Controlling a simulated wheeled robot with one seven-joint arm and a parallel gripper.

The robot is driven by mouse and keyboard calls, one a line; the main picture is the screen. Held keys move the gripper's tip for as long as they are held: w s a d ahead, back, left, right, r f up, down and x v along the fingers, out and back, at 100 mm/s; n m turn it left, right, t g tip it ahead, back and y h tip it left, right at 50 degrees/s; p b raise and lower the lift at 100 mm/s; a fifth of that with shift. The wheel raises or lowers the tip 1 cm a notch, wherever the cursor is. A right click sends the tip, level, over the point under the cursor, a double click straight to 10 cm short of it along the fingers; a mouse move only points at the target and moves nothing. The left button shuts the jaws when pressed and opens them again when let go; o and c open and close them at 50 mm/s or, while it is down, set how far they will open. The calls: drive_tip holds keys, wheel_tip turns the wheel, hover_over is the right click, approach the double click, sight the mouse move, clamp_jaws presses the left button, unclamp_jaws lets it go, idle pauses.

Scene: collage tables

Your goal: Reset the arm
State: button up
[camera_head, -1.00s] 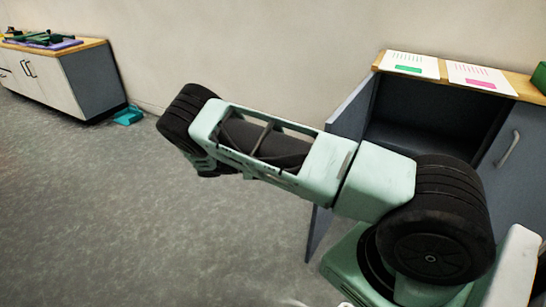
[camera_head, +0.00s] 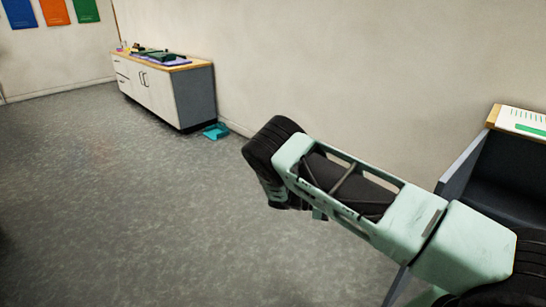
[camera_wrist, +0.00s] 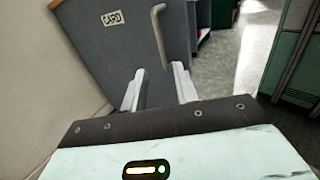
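My arm stretches across the lower right of the head view, bent at a dark joint in the middle. My gripper (camera_wrist: 158,82) shows in the wrist view with its two pale fingers apart and nothing between them. In the head view the gripper itself cannot be made out. Beyond the fingers in the wrist view is a grey cabinet door (camera_wrist: 105,50) with a label that seems to read "CARD" and a pale handle (camera_wrist: 160,38). The picture does not show clearly whether the fingers touch the door.
A white cabinet (camera_head: 150,90) with a wooden top stands against the wall, with a purple mat (camera_head: 170,62) and dark green items on it. A teal object (camera_head: 216,131) lies on the floor. An open cabinet (camera_head: 510,160) stands at right. The grey floor at left is clear.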

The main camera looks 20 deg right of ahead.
drive_tip(key=s+a+r+m+t+y, duration=0.1)
drive_tip(key=s+a+r+t+y, duration=0.3)
drive_tip(key=a, duration=0.7)
drive_tip(key=s+a+r+m+t+y, duration=0.15)
drive_tip(key=s+a+r+y, duration=0.35)
drive_tip(key=a, duration=0.6)
drive_tip(key=s+a+r+t+y, duration=0.3)
drive_tip(key=s+a+r, duration=0.2)
drive_tip(key=s, duration=0.3)
drive_tip(key=s+a+r+t+y, duration=0.3)
drive_tip(key=s+a+r, duration=0.25)
drive_tip(key=s, duration=0.25)
wheel_tip(320, 180, up, 22)
drive_tip(key=p, duration=2.2)
drive_tip(key=shift+w+d+r, duration=0.15)
drive_tip(key=shift+w+d, duration=0.05)
drive_tip(key=shift+w, duration=0.05)
drive_tip(key=shift+g, duration=0.25)
